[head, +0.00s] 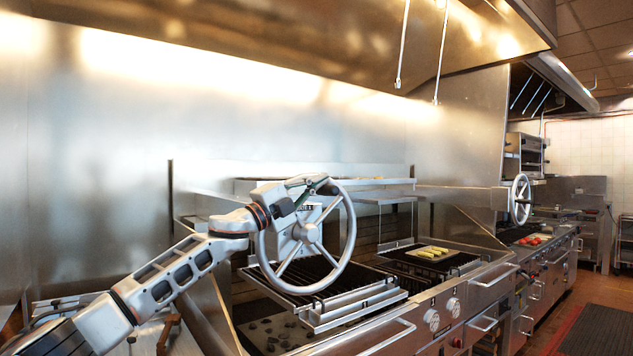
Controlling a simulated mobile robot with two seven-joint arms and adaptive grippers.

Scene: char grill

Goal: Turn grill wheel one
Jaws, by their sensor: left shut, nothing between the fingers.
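The near grill wheel (306,232), a grey metal handwheel with spokes and a round hub, stands upright over the left grill. My left arm comes in from the left, and my left gripper (324,187) is at the top of this wheel's rim, shut with nothing held between its fingers. The fingertips overlap the rim in the picture; I cannot tell whether they touch it. My gripper and wrist hide part of the wheel's upper left. A small label plate (304,207) shows behind the upper spokes. My right gripper is not in view.
A second grill holds yellow-green food (432,252). A second wheel (521,199) stands farther right. A steel shelf (375,185) runs behind.

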